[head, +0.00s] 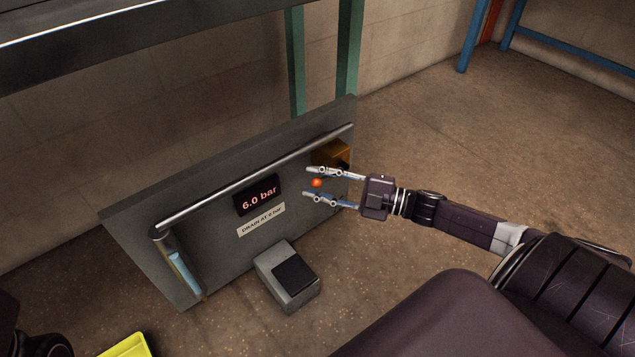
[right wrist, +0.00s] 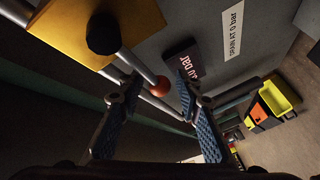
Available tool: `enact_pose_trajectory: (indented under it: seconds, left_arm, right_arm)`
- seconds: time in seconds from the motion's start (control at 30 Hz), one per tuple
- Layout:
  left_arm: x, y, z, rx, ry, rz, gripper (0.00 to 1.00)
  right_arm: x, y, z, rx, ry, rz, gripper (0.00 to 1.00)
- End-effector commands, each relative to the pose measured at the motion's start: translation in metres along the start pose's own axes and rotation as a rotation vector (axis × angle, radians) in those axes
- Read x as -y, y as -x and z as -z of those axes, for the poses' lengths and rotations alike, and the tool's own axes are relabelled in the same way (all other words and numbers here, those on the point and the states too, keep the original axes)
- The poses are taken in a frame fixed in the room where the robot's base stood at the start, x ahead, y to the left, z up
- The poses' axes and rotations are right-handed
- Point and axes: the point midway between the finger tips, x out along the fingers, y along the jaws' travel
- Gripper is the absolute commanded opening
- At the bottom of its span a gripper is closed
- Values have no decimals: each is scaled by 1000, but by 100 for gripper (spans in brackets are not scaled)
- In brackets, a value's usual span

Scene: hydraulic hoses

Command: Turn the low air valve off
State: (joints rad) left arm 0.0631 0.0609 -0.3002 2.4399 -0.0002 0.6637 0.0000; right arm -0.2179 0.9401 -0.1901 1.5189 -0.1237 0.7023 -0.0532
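A grey upright panel (head: 215,195) stands low on the floor with a metal pipe (head: 255,180) along its top. An orange-red ball (head: 317,183), which looks like the end of a valve lever, is near the panel's right end. My right gripper (head: 307,183) is open, one finger above and one below the ball. In the right wrist view the ball (right wrist: 162,83) appears between the two fingertips, with no clear contact. My left gripper is not in view.
A yellow box (head: 330,153) with a black knob (right wrist: 103,34) is close beside my right gripper. A display (head: 258,195) reads 6.0 bar above a drain label (head: 261,219). A grey pedal box (head: 278,268) and a yellow bin (head: 128,347) are on the floor.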

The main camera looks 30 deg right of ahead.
Motion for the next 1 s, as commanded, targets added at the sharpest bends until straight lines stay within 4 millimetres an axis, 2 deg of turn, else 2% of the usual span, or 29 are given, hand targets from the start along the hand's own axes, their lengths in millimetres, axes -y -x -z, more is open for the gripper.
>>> enact_pose_trajectory:
  seconds: [0.03, 0.27, 0.8, 1.0]
  left_arm:
    - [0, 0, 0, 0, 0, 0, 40]
    - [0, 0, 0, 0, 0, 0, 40]
    - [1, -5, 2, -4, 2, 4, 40]
    - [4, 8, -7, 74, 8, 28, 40]
  right_arm:
    - [0, 0, 0, 0, 0, 0, 24]
    - [0, 0, 0, 1, -1, 0, 0]
    - [2, 1, -2, 17, 34, 20, 0]
    - [7, 2, -6, 53, 124, 71, 0]
